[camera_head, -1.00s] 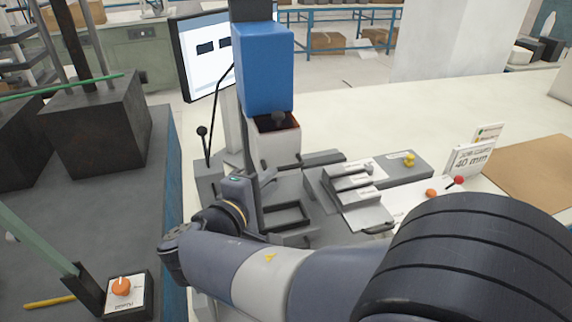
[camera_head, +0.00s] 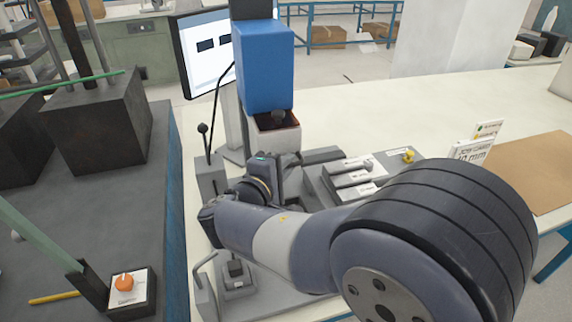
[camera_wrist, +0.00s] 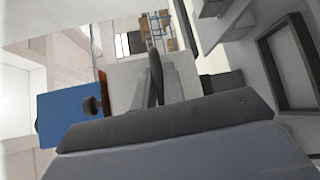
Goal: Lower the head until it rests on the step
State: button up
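The blue head (camera_head: 264,68) sits on a dark upright column, with a short dark round-ended tip below it. Under the tip is a pale box-like block (camera_head: 275,140) with a reddish top edge. I cannot tell whether the tip touches it. Grey stepped pieces with white labels (camera_head: 352,176) lie to the right; I cannot tell which is the step. My gripper is mostly hidden behind my wrist in the head view. In the wrist view, its fingers (camera_wrist: 158,80) appear close together, with the blue head (camera_wrist: 66,116) and a dark knob at left. No held object is clear.
A black lever (camera_head: 203,140) stands left of the column, beside a screen (camera_head: 205,60). A "40 mm" job card (camera_head: 472,157) and a brown mat (camera_head: 535,172) are at right.

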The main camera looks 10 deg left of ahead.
aim_at(297, 169)
jog(key=shift+f, duration=0.1)
grip_shut()
notch_tip(297, 169, down, 4)
jog(key=b, duration=0.4)
jog(key=shift+r, duration=0.2)
jog(key=shift+o, duration=1.8)
grip_release()
jog(key=shift+r, duration=0.1)
jog(key=shift+s, duration=0.1)
